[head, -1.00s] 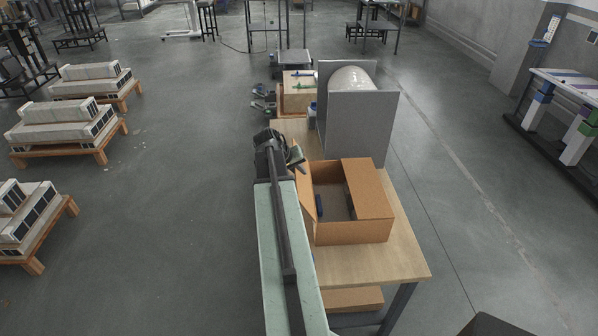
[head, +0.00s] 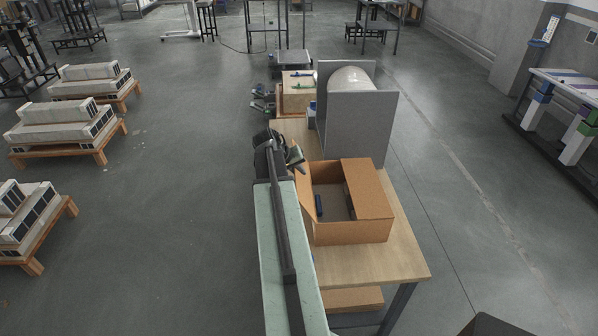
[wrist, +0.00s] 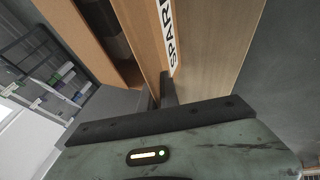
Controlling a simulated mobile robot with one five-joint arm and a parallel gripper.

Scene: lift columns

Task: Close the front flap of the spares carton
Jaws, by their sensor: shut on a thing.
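The spares carton (head: 352,233) is a brown box standing open-topped on the wooden table. Its right-hand flap (head: 367,189) slopes over that side. The front flap (head: 306,193), on the left side by my arm, is tilted up. A dark blue item (head: 319,205) lies inside. In the wrist view my gripper (wrist: 167,92) is shut on the cardboard edge, beside a white label reading "SPAR" (wrist: 167,30). The carton's dark inside shows at the upper left.
A grey panelled stand (head: 358,125) with a pale dome stands just behind the carton. Another box (head: 298,100) with tools is farther back. Bare tabletop (head: 370,268) lies in front. Pallets of pale blocks (head: 65,130) stand on the floor at left.

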